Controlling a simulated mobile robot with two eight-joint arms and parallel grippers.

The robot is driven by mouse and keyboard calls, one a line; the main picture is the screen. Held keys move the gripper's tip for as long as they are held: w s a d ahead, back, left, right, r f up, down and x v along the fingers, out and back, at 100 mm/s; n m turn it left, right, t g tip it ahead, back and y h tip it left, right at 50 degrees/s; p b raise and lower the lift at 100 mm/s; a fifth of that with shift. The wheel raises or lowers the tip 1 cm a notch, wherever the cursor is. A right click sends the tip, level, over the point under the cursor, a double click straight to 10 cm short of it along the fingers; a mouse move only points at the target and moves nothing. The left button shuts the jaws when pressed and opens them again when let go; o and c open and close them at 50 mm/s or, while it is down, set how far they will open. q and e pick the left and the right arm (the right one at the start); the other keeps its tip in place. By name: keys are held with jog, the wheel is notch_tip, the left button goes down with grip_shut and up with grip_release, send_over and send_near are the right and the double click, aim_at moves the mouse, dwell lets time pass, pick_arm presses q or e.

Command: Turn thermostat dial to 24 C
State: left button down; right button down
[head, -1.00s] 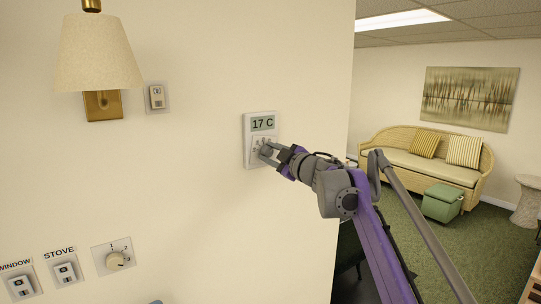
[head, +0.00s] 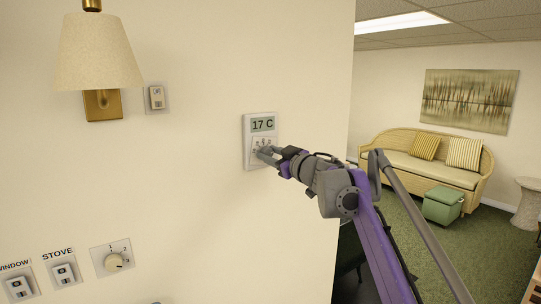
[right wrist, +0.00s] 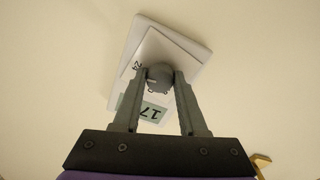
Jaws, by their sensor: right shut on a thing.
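The white thermostat (head: 248,155) is mounted on the cream wall, and its display (head: 263,124) reads 17 C. My right gripper (head: 262,153) is at the lower part of the thermostat, in front of its dial scale. In the right wrist view, the right gripper (right wrist: 160,85) has its two fingers on either side of the round grey dial (right wrist: 159,75), shut on it. A dial marking and part of the display show beside the fingers there. In the head view the fingers hide most of the dial. My left gripper is not in view.
A lamp (head: 98,55) and a small switch (head: 157,97) are on the wall at upper left. The wall ends right of the thermostat, with a sofa (head: 420,165) beyond.

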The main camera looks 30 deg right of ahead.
dwell(0.3)
jog(key=shift+c, duration=2.3)
grip_release()
jog(key=shift+s, duration=0.1)
jog(key=shift+s+d, duration=0.1)
jog(key=shift+s, duration=0.25)
jog(key=s+b, duration=0.1)
jog(key=s, duration=0.9)
jog(key=shift+d+b, duration=0.35)
jog(key=shift+b, duration=0.05)
jog(key=shift+w, duration=0.1)
